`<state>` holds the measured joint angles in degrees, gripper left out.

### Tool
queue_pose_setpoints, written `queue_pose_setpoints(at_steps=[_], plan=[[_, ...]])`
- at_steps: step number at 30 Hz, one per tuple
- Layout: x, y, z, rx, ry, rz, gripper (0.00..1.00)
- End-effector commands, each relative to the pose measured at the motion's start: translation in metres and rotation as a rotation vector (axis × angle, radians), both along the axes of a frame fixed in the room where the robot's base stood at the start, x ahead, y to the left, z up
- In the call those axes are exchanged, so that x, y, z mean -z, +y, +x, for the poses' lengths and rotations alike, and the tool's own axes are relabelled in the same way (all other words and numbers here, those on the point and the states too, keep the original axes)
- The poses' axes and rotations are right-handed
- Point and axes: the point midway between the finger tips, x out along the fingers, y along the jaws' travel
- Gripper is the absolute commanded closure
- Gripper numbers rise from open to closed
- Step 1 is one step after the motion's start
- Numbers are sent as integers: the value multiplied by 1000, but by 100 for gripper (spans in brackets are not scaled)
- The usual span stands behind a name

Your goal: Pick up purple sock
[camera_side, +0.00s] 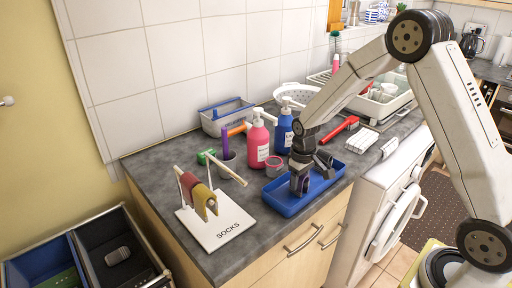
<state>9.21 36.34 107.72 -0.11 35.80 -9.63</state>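My gripper (305,179) points down into the blue tray (290,208) on the counter. A small dark purple patch (304,185) shows at the fingertips and may be the purple sock. It is too small and too covered by the fingers to tell whether it is gripped. A white stand marked SOCKS (218,234) is at the counter's front left. A yellow and a dark red sock (198,196) hang over its bar.
A pink bottle (258,143) and a blue bottle (284,130) stand just behind the tray. A grey cup (229,164) with a purple upright item stands left of them. A dish rack (385,103) is behind my arm. Dark bins (110,250) stand at lower left.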

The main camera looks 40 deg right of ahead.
Motion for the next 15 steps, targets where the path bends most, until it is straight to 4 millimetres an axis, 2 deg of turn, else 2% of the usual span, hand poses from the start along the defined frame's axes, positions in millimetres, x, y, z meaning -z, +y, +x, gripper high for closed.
queue_pose_setpoints(at_steps=[15], plan=[[-7,0,0,0,0,0,100]])
